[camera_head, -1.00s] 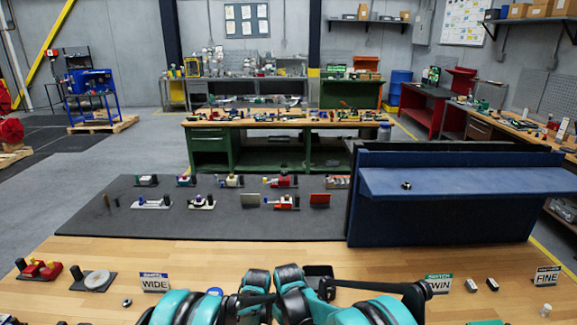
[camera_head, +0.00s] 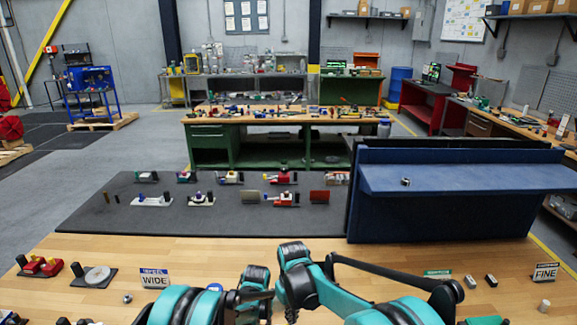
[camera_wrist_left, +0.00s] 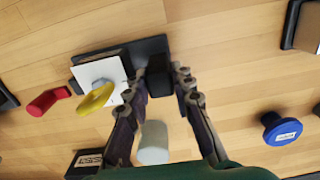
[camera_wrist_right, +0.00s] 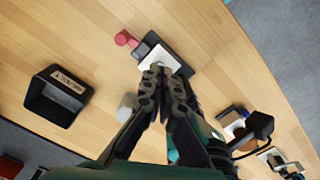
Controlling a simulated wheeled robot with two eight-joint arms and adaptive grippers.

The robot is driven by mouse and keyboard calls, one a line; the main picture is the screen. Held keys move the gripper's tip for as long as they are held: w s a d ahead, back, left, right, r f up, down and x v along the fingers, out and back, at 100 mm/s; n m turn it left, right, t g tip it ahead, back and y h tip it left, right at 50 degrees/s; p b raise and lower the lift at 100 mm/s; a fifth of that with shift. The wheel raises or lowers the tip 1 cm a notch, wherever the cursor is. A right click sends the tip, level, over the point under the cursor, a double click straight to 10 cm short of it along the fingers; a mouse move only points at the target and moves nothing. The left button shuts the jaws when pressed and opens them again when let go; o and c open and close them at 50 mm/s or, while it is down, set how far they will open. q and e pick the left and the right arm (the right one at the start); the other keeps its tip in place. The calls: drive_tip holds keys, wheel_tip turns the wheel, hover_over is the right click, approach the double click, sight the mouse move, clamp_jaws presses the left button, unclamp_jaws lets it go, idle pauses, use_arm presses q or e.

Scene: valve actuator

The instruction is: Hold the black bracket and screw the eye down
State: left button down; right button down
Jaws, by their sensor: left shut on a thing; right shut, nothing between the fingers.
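In the left wrist view, my left gripper (camera_wrist_left: 160,74) is shut on the black bracket (camera_wrist_left: 156,48), one finger on each side of the block. A yellow eye (camera_wrist_left: 95,100) stands over a white plate (camera_wrist_left: 98,72) beside the bracket. In the right wrist view, my right gripper (camera_wrist_right: 164,72) is shut and empty. Its fingertips overlap the white plate (camera_wrist_right: 168,60); the eye is hidden there, and I cannot tell whether they touch anything. In the head view, my right gripper (camera_head: 292,250) is beside my left gripper (camera_head: 256,280); the bracket and eye are hidden.
A red knob (camera_wrist_left: 45,102), a blue knob (camera_wrist_left: 282,128) and a grey cylinder (camera_wrist_left: 153,145) stand nearby. A black bin (camera_wrist_right: 57,95) is left in the right wrist view. A blue panel (camera_head: 460,215) rises at the back right.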

drive_tip(key=shift+f, duration=3.45)
drive_tip(key=shift+w+a, duration=0.4)
drive_tip(key=shift+w, duration=0.15)
drive_tip(key=shift+s+a, duration=0.3)
drive_tip(key=shift+a, duration=0.2)
drive_tip(key=shift+s, duration=0.1)
drive_tip(key=shift+s+d, duration=0.2)
drive_tip(key=shift+s, duration=0.05)
wheel_tip(320, 180, up, 6)
drive_tip(key=shift+d, duration=0.25)
drive_tip(key=shift+w+d+r, duration=0.1)
drive_tip(key=shift+w, duration=0.05)
